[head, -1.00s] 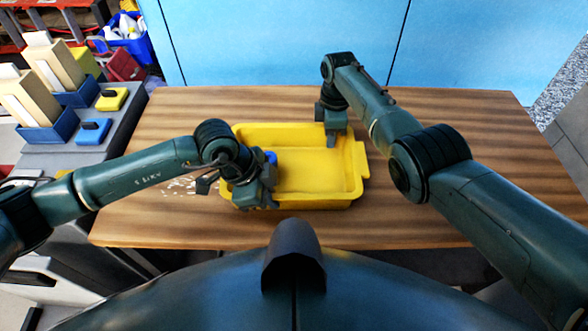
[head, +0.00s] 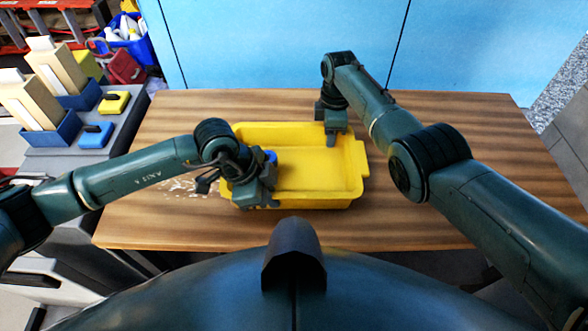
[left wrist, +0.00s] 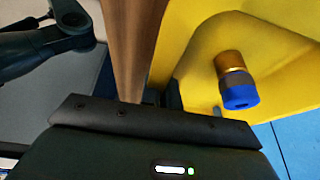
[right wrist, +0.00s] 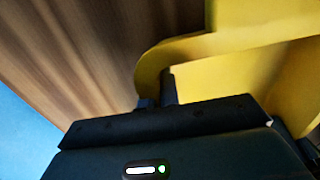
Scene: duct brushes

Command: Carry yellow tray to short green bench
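The yellow tray (head: 312,201) is upright over the wooden table, a little left of its middle. Whether it touches the tabletop is hard to tell. My left gripper (head: 256,198) is shut on its near left wall; the wall also shows in the left wrist view (left wrist: 200,30). My right gripper (head: 333,138) is shut on its far right wall, seen close in the right wrist view (right wrist: 225,75). A blue-and-brass cylinder (left wrist: 236,82) is inside the tray beside my left gripper. I see no short green bench.
At left, a grey counter (head: 72,160) holds blue holders with tan blocks and a blue block (head: 95,135). Grey floor shows at far right.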

